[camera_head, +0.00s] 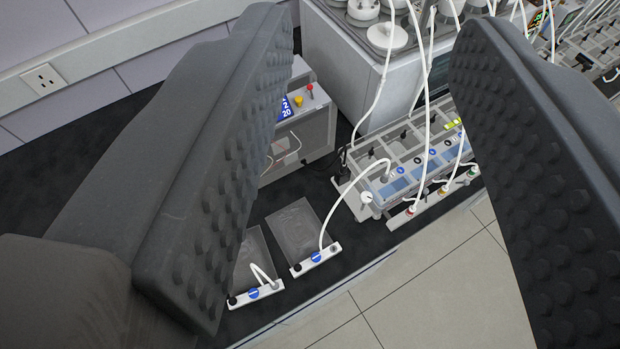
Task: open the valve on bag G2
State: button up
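My gripper (370,45) is open, its two dark, studded fingers wide apart with nothing between them. Two clear flat bags lie on the dark floor below and beyond the fingers. The right bag (297,228) has a white end bar (316,260) with a blue round label, a black knob and a white tube. The left bag (255,250) has a similar white bar (256,294) and is partly hidden by my left finger. The labels are too small to read, so I cannot tell which bag is G2, or how its valve is set.
A grey rack (400,165) with blue-labelled bottles and white tubes stands right of the bags. A white round valve (366,198) is at its left front. A grey box (305,125) with red and yellow buttons is behind. Pale tiled floor (410,290) in front is clear.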

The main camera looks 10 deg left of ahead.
aim_at(316, 257)
jog(key=u, duration=0.3)
jog(key=k, duration=0.55)
jog(key=z, duration=0.55)
jog(key=k, duration=1.15)
jog(key=z, duration=0.65)
jog(key=i, duration=1.35)
jog(key=u, duration=0.7)
jog(key=i, duration=0.5)
jog(key=u, duration=0.25)
